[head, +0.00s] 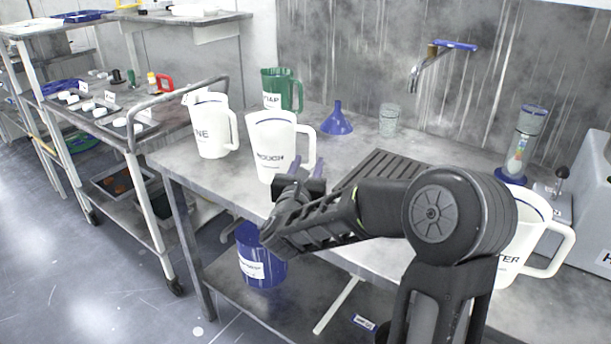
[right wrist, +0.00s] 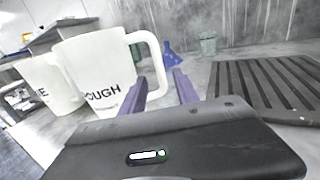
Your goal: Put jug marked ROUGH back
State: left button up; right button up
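The white jug marked ROUGH (head: 272,146) stands upright on the steel bench; its first letter is partly hidden in the right wrist view (right wrist: 92,72). Its handle (head: 306,147) points right. My right gripper (head: 307,168) is just in front of and below the handle. In the right wrist view its two purple fingers (right wrist: 160,80) are apart, with the handle's lower end showing between them, nearer the left finger. I cannot tell whether a finger touches it. My left gripper is out of view.
A white jug ending in NE (head: 211,130) stands left, a green jug (head: 279,90) behind. A blue funnel (head: 337,120), a glass beaker (head: 389,120) and a dark slatted rack (head: 385,164) are right. Another white jug (head: 541,243) stands far right, partly behind my arm.

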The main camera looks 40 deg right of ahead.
jog(key=shift+v, duration=1.85)
